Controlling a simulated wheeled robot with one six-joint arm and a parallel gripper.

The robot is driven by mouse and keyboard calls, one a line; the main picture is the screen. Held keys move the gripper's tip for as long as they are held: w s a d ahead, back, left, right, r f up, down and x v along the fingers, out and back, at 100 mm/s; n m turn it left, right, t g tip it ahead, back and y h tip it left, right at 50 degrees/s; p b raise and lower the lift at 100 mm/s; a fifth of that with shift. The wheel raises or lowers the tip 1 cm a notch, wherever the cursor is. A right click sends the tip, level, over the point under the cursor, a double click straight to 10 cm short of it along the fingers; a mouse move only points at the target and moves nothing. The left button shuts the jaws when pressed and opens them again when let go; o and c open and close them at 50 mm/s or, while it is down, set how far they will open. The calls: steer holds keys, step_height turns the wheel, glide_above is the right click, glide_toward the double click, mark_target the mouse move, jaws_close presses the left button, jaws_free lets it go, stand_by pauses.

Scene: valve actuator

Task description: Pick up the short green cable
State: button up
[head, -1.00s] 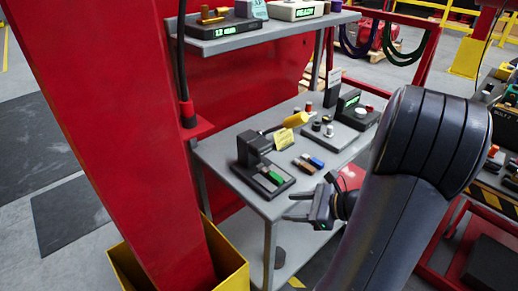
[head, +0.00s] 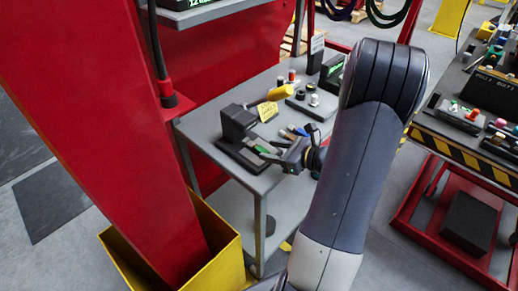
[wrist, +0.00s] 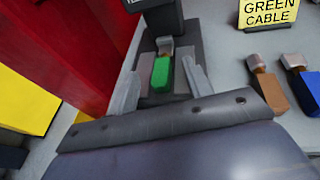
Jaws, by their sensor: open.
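A short green cable piece (wrist: 161,76) with a tan end lies in a dark fixture (wrist: 183,42), seen in the wrist view. My gripper (wrist: 163,88) is open, with one finger on each side of the green piece; I cannot tell whether they touch it. In the head view my gripper (head: 268,152) is at the front of the fixture (head: 237,124) on the grey table, and the green piece (head: 261,150) shows just beside the fingers. A yellow sign (wrist: 268,12) reading "GREEN CABLE" stands behind to the right.
A brown piece (wrist: 267,86) and a blue piece (wrist: 303,82) lie right of the fixture. A red post (head: 100,120) and a yellow bin (head: 222,248) stand at the left. A yellow-handled tool (head: 279,93) and knobs are farther back on the table (head: 200,122).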

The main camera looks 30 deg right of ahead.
mark_target(259, 148)
steer(key=shift+x, duration=1.7)
steer(key=shift+c, duration=0.6)
jaws_close()
